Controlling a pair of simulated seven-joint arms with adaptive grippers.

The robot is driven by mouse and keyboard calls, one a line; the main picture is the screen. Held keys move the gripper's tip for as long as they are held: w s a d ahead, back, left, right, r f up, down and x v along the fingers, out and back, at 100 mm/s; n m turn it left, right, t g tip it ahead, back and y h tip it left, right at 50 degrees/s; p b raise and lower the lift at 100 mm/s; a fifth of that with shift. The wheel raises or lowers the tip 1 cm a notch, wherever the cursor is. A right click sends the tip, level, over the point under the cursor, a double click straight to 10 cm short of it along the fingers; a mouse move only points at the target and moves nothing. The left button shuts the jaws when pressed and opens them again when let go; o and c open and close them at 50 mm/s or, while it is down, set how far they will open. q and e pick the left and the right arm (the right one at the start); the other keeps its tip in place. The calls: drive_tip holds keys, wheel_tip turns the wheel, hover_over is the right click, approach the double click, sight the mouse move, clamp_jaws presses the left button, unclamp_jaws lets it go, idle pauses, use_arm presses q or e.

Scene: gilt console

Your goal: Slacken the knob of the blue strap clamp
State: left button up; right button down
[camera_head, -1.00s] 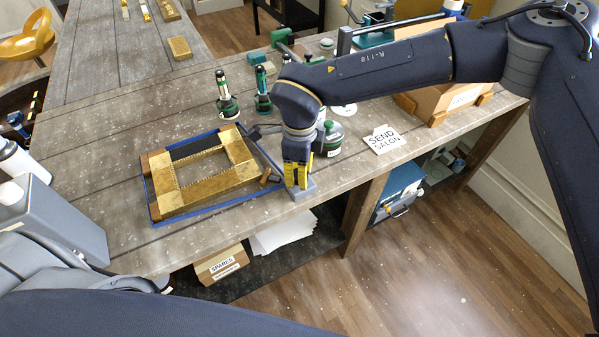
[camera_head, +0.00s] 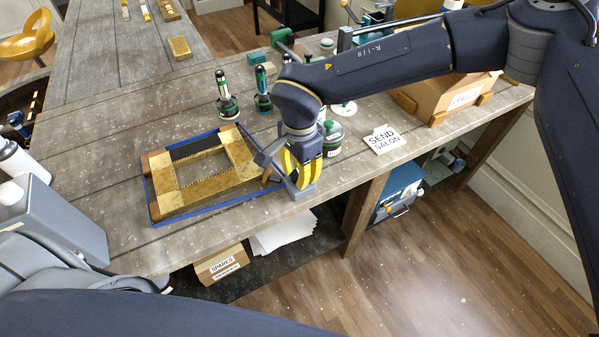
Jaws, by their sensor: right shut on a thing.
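The blue strap clamp (camera_head: 207,209) runs around a gilt frame (camera_head: 188,191) lying flat on the grey plank bench. Brown corner blocks (camera_head: 155,210) sit between strap and frame. My right gripper (camera_head: 301,190), with yellow and black markings, points down at the frame's right corner, close to the bench's front edge. It is shut on the clamp's knob, which the fingers and wrist hide almost wholly. A brown piece (camera_head: 266,177) shows just left of the fingers. My left gripper is not in view.
Two green-and-black bottle-like tools (camera_head: 226,100) stand behind the frame. A green-lidded jar (camera_head: 333,138) is close behind my right wrist, and a "SEND SALON" card (camera_head: 384,139) lies to the right. A cardboard box (camera_head: 445,95) stands farther right.

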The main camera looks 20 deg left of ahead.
drive_tip(key=shift+n, duration=0.6)
drive_tip(key=c, duration=0.9)
unclamp_jaws()
wheel_tip(320, 180, up, 12)
idle(0.4)
